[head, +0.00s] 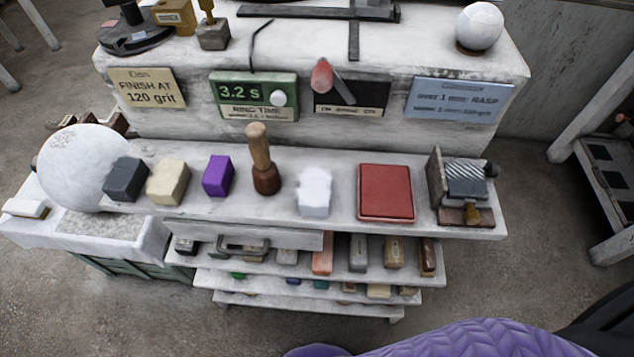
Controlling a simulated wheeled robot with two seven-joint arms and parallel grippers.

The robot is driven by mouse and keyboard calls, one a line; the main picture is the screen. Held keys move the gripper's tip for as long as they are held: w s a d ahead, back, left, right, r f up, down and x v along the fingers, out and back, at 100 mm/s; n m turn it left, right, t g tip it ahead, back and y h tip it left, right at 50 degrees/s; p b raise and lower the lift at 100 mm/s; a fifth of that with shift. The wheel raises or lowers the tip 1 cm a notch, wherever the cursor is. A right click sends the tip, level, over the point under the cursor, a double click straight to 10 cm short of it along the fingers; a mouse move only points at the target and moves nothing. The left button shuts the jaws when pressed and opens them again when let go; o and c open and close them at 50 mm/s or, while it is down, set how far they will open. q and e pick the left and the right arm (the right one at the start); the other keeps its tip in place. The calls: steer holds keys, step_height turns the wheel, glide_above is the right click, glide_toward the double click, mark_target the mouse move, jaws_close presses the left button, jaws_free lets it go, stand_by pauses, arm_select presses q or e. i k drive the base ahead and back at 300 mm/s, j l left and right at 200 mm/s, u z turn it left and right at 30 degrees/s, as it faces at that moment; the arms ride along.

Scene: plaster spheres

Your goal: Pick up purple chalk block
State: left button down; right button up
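The purple chalk block (218,176) stands on the white upper shelf (335,210), left of the middle of the head view. A cream block (168,182) stands to its left and a wooden-handled mallet (263,160) stands upright to its right. There are visible gaps between the purple block and both neighbours. Nothing covers the purple block. Neither of my grippers shows in the head view.
A dark grey block (125,179) and large white sphere (77,168) are further left. A white lump (314,191), red pad (386,192) and metal tool (464,183) stand right. Signs, including the green timer panel (253,97), hang behind. Lower shelves hold several blocks.

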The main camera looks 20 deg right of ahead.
mark_target(217, 180)
steer(key=k+j+z, duration=0.1)
steer(key=j+z, duration=0.2)
steer(key=k+j+z, duration=0.1)
steer(key=j+z, duration=0.2)
steer(key=k+j+z, duration=0.15)
steer(key=j+z, duration=0.15)
steer(key=k+j+z, duration=0.3)
steer(key=i+j, duration=0.1)
